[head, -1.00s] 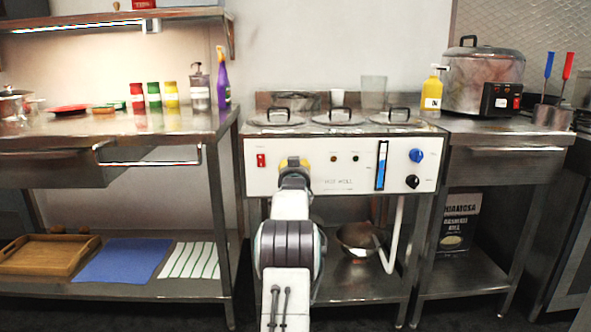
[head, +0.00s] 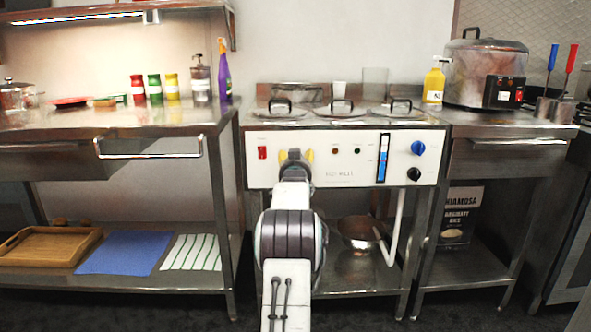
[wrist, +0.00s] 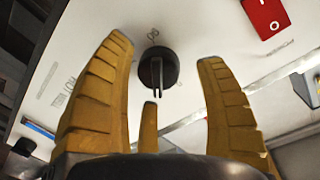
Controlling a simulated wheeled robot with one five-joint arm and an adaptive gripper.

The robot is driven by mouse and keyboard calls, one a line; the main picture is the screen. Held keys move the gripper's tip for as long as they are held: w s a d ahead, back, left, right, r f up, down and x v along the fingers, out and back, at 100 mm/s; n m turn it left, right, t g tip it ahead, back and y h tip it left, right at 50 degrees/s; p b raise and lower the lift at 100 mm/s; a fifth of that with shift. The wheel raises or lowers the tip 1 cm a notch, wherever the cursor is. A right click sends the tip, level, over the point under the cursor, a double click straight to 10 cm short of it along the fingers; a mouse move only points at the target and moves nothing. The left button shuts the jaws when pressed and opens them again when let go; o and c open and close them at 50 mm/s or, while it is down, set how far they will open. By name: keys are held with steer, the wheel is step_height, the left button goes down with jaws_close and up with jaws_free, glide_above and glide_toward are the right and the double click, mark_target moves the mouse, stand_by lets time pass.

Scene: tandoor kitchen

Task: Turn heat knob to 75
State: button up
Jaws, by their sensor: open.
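The white front panel (head: 345,163) of the hot well carries a red switch, small lights, a blue gauge, a blue knob (head: 417,148) and a black knob (head: 414,174) at the right. My gripper (head: 295,157) is at the panel's left part, fingers spread. In the wrist view a round black knob (wrist: 158,68) with a raised grip bar sits between the open yellow fingers, and none visibly grips it. A third finger is below it. This knob is hidden behind my gripper in the head view. Its numbers are too unclear to read.
The red switch (wrist: 266,16) is right of the fingers in the wrist view. Lidded wells (head: 341,109) are on top of the unit. A yellow bottle (head: 434,82) and a large cooker (head: 485,73) stand to the right. A steel table (head: 110,118) stands left.

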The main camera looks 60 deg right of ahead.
steer(key=v, duration=1.1)
steer(key=shift+a, duration=0.15)
